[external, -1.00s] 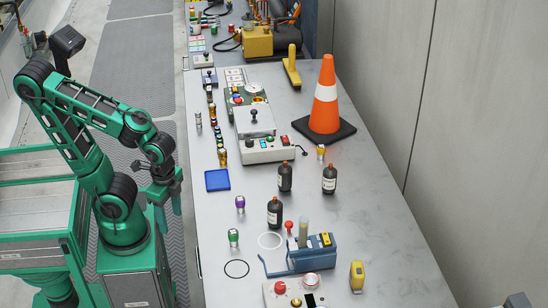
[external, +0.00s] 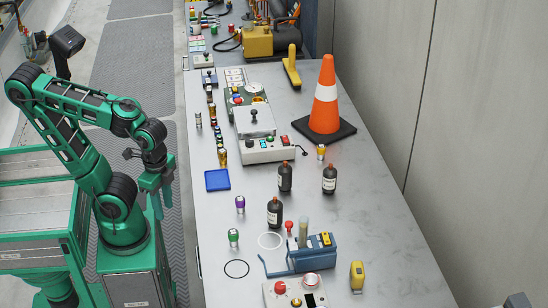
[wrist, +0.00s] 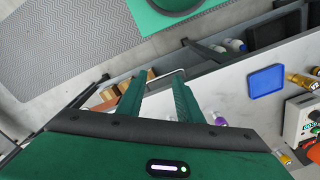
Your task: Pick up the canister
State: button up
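Several small metal canisters stand upright on the grey table (external: 350,230). A purple-banded one (external: 240,204) and a green-banded one (external: 233,237) are near its left edge; a yellow-banded one (external: 321,152) stands by the cone. I cannot tell which is the task's canister. The purple-banded one also shows in the wrist view (wrist: 221,121), right of my fingers. My gripper (external: 161,203) hangs fingers-down left of the table, beyond its edge. In the wrist view its two green fingers (wrist: 157,98) are apart, with nothing seen held between them.
Dark bottles (external: 275,212) stand mid-table, near a blue rack (external: 310,258). A blue tray (external: 217,180) lies by the left edge, with a control box (external: 265,149) behind it. An orange cone (external: 326,98) stands back right.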

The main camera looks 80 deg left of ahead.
jog(key=r, duration=0.2)
jog(key=n+t+y, duration=0.5)
jog(key=n+t, duration=0.6)
jog(key=t, duration=0.2)
send_over(275, 212)
jog(key=s, duration=0.3)
jog(key=shift+w+a+f, duration=0.65)
jog(key=shift+w+f, duration=0.5)
jog(key=shift+f, duration=0.15)
jog(key=shift+w+a+f, duration=0.6)
jog(key=shift+w+f, duration=0.55)
jog(key=shift+f, duration=0.15)
jog(key=shift+w+a+f, duration=0.65)
jog(key=shift+w+f, duration=0.5)
jog(key=shift+f, duration=0.15)
grip_shut()
